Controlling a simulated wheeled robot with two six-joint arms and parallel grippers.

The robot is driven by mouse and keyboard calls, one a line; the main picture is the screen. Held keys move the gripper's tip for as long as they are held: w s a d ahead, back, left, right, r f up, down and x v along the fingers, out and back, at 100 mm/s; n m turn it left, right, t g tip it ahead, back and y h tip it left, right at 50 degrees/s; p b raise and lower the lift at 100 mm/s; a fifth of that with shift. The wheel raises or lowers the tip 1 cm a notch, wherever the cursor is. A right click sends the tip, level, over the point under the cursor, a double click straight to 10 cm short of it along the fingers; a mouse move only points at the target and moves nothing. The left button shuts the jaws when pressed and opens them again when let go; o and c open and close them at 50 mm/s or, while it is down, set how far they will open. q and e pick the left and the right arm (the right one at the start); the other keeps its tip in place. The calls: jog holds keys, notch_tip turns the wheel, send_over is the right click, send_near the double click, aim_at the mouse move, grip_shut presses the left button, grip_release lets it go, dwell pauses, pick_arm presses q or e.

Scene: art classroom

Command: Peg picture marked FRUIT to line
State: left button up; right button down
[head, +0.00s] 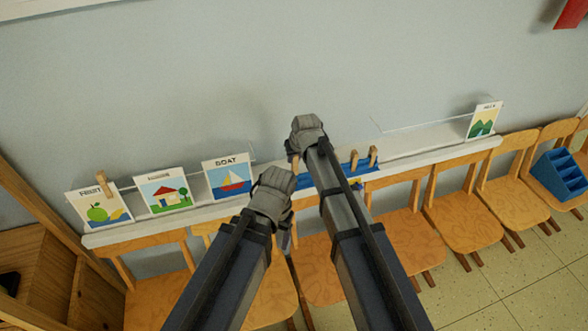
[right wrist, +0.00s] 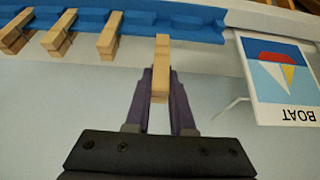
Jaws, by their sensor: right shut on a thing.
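The FRUIT picture (head: 97,211), a card with a green apple, leans at the left end of the white ledge, with a wooden peg (head: 107,184) at its top right corner. A thin line (head: 216,161) runs in front of the wall. My right gripper (head: 294,157) is over the blue strip (head: 335,172). In the right wrist view my right gripper (right wrist: 161,92) is shut on a wooden peg (right wrist: 161,62); I cannot tell whether the peg is clear of the strip. My left gripper (head: 284,236) points down before the ledge; its jaws are mostly hidden.
The house picture (head: 164,190) and BOAT picture (head: 229,176) stand beside FRUIT. A hills picture (head: 484,120) is at the ledge's right end. Other pegs (head: 373,156) sit on the blue strip. Chairs (head: 405,236) line the front of the ledge. A blue caddy (head: 559,175) is far right.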

jog(key=shift+s+d+r+p, duration=0.15)
jog(key=shift+s+d, duration=0.1)
jog(key=shift+s, duration=0.45)
jog(key=shift+s+d+r+p, duration=0.1)
jog(key=shift+s+d+r, duration=0.1)
jog(key=shift+s, duration=0.45)
jog(key=shift+s+d+r+p, duration=0.15)
jog(key=shift+s+d, duration=0.1)
jog(key=shift+s, duration=0.45)
